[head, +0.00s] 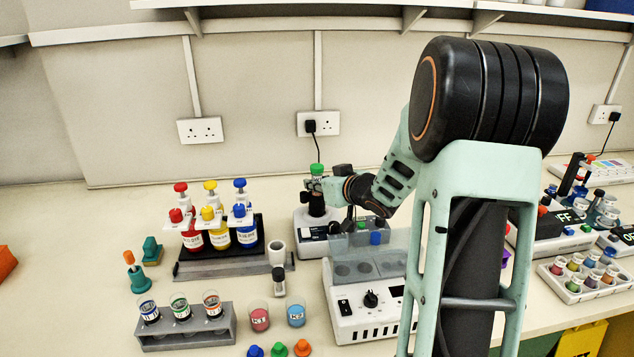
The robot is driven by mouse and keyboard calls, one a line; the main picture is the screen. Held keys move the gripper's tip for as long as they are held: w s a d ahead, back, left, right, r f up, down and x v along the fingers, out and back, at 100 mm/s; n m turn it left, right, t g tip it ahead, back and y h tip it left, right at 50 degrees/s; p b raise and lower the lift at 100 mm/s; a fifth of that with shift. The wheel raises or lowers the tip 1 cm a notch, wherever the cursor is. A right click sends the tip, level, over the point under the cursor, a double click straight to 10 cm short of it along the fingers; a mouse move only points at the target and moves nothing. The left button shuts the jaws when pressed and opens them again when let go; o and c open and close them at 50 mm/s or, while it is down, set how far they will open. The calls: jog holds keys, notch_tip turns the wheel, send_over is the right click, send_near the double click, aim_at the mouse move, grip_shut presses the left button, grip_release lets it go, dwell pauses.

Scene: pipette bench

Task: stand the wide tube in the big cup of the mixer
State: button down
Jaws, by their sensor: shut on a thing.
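The wide tube, with a green cap (317,169), is upright at the middle of the head view. My gripper (315,184) is shut on it just below the cap and hides most of its body. The mixer (306,224) is a white box with a dark cup (317,205) on top, directly under my gripper in the picture. I cannot tell whether the tube's lower end is inside the cup or just above it.
A rack of red, yellow and blue bottles (219,238) stands left of the mixer. A white block-heater-like device (352,322) with a clear lid is in front. A grey rack of small cups (187,330) and two loose beakers (259,318) are at front left.

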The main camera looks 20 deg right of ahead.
jog(key=c, duration=1.7)
grip_release()
notch_tip(320, 180, up, 10)
